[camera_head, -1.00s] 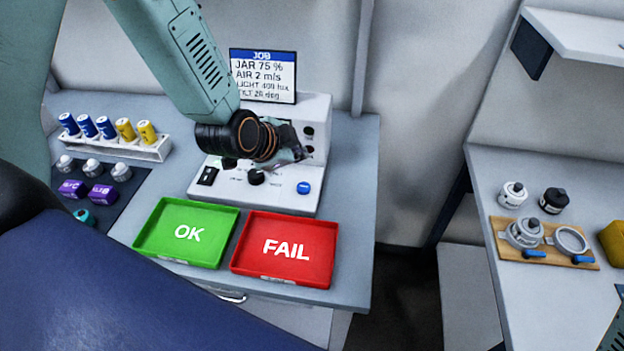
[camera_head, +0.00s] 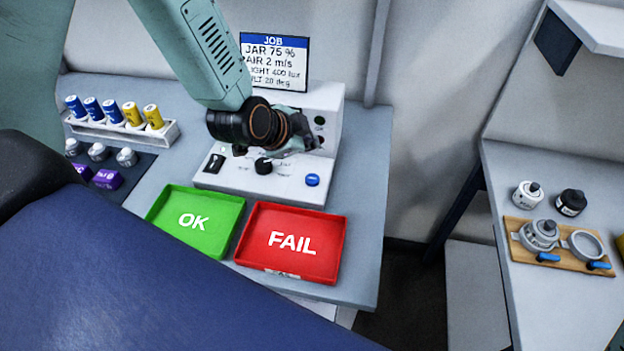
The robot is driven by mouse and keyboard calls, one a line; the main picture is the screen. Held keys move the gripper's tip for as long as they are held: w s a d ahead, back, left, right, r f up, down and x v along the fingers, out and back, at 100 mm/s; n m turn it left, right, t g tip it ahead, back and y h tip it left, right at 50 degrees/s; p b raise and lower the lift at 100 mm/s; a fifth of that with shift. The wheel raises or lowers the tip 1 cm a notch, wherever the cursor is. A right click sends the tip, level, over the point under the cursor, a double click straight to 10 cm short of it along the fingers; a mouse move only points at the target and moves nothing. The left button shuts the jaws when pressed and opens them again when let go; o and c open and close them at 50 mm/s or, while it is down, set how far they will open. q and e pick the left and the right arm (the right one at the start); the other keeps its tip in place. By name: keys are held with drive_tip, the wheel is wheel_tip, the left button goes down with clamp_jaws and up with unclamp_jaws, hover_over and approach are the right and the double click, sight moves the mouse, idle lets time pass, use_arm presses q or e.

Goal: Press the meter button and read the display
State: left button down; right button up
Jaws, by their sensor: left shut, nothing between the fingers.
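The meter (camera_head: 325,105) is a white box with a sloping front panel on the bench. A round blue button (camera_head: 312,180) sits at the right of its front panel. A black knob (camera_head: 264,165) and a black rocker switch (camera_head: 215,163) are to the left of the button. My left gripper (camera_head: 304,138) is shut and empty in front of the meter's upright face, above and slightly left of the blue button, apart from it. My arm and gripper cover much of that face, and I can see no display reading. My right gripper is not in view.
A green OK tray (camera_head: 159,209) and a red FAIL tray (camera_head: 254,210) lie in front of the meter. A JOB sign (camera_head: 273,41) stands behind it. A rack (camera_head: 168,131) of blue and yellow cylinders is at left. A second bench (camera_head: 530,300) is at right.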

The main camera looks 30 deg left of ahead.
use_arm(q)
drive_tip(key=b, duration=0.6)
hover_over(310, 180)
wheel_tip(310, 180, down, 7)
drive_tip(key=shift+r, duration=0.15)
drive_tip(key=shift+s+d+f+b, duration=0.1)
drive_tip(key=shift+d+f+b, duration=0.15)
drive_tip(key=shift+b, duration=0.1)
drive_tip(key=shift+a+f, duration=0.1)
drive_tip(key=shift+a, duration=0.1)
drive_tip(key=shift+a+f, duration=0.1)
drive_tip(key=shift+a, duration=0.05)
drive_tip(key=shift+d, duration=0.25)
drive_tip(key=shift+a, duration=0.2)
drive_tip(key=shift+d, duration=0.15)
